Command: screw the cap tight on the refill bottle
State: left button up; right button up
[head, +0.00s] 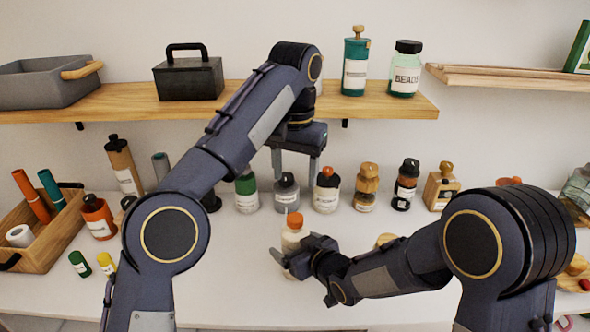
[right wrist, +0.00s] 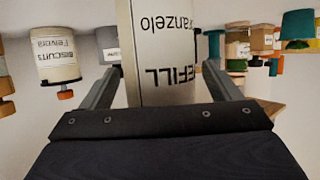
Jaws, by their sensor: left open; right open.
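The refill bottle (head: 291,239) is pale with an orange cap (head: 295,219) on its top; it stands upright on the white counter. How tight the cap sits cannot be told. My right gripper (head: 293,256) is low at the bottle, its jaws open on either side. In the right wrist view the bottle's label (right wrist: 165,70) reads "REFILL" upside down, between the two spread fingers; the cap is out of that view. My left gripper (head: 297,168) is open and empty, fingers pointing down, above the cap in the picture with a clear gap.
Behind stands a row of bottles, including a grey one (head: 286,190), a green one (head: 246,190) and a biscuits jar (head: 326,192). A wooden caddy (head: 50,235) is at left. A wooden shelf (head: 240,95) runs above, close to my left arm.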

pick_arm(q)
jog(key=shift+f+b, duration=0.3)
pick_arm(e)
jog(key=v, duration=0.7)
jog(key=shift+s, duration=0.2)
jog(key=shift+d, duration=0.1)
